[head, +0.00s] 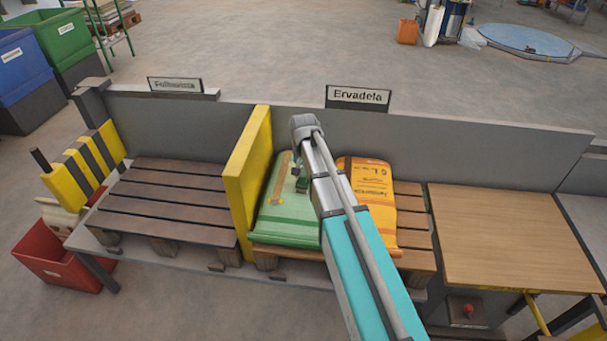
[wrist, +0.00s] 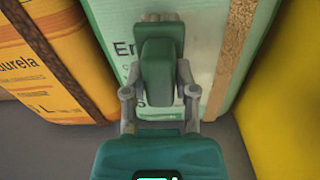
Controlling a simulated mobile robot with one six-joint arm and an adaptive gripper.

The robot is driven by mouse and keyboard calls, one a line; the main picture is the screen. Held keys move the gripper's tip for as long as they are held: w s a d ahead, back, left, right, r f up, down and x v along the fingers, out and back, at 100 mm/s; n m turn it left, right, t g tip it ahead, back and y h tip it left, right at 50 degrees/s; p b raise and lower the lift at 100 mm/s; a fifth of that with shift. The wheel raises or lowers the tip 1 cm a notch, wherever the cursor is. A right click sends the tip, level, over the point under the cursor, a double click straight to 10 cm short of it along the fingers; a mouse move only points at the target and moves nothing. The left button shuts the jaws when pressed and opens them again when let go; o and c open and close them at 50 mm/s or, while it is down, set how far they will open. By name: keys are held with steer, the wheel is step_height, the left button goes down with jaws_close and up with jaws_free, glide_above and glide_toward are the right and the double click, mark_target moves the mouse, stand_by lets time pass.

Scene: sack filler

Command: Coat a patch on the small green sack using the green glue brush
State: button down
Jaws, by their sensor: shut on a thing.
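The green sack (head: 288,226) lies on the pallet just right of the yellow divider. It shows pale green with dark print and a tan strip in the wrist view (wrist: 203,38). A small brownish mark shows on its left part in the head view. My gripper (wrist: 159,96) is shut on the green glue brush (wrist: 158,62), with a grey finger at each side of it. In the head view my gripper (head: 301,182) is over the right part of the green sack. Whether the brush touches the sack cannot be told.
An orange sack (head: 373,188) lies right of the green one, partly behind my arm. The yellow divider (head: 248,165) stands close at left, and a grey wall (head: 460,142) runs behind. The left pallet (head: 170,195) is empty. A bare wooden tabletop (head: 510,235) is at right.

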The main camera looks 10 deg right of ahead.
mark_target(303, 171)
steer(key=shift+r+p, duration=2.9)
steer(key=shift+r, duration=0.1)
steer(key=shift+r+p, duration=1.5)
steer(key=shift+w, duration=0.15)
